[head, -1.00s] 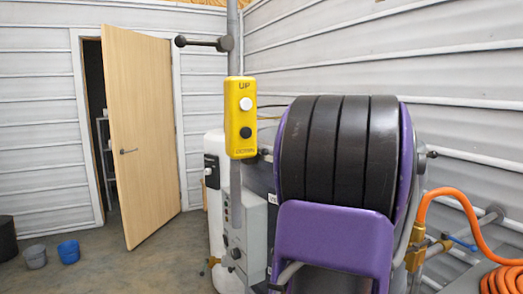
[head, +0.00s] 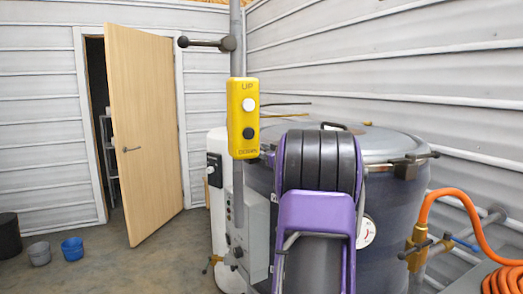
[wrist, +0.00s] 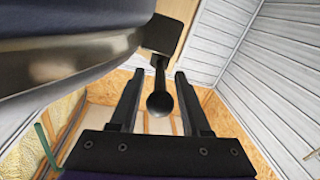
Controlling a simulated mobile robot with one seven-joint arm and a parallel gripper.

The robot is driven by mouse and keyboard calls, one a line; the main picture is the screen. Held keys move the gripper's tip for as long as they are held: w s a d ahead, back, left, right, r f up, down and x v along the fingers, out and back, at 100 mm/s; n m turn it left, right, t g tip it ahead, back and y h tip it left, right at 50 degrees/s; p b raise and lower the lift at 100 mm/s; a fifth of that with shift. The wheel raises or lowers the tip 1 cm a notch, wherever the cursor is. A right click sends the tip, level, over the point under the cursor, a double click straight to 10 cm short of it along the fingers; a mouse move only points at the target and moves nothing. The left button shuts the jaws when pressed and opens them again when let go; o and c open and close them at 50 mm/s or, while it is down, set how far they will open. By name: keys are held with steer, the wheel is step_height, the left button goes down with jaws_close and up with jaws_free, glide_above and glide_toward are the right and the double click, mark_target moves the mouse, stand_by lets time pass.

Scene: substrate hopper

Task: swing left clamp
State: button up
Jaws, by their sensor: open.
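In the wrist view a clamp (wrist: 160,64) is a dark block with a short rod and a round ball knob, mounted on the edge of a metal rim. My gripper (wrist: 157,78) is open. Its two dark fingers stand on either side of the rod and knob, with visible gaps on both sides. In the head view the gripper is hidden behind my black and purple arm. The hopper (head: 388,225) is a large dark drum with a grey metal lid (head: 385,143). A dark clamp (head: 408,165) is on its right rim; its left rim is mostly covered.
A yellow UP/DOWN control box (head: 243,140) hangs on a grey pole (head: 236,60) left of my arm. An orange hose (head: 470,205) coils at the right. A wooden door (head: 145,130) stands ajar at the left, with open floor before it.

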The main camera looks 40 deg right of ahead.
jaws_close()
stand_by(1.4)
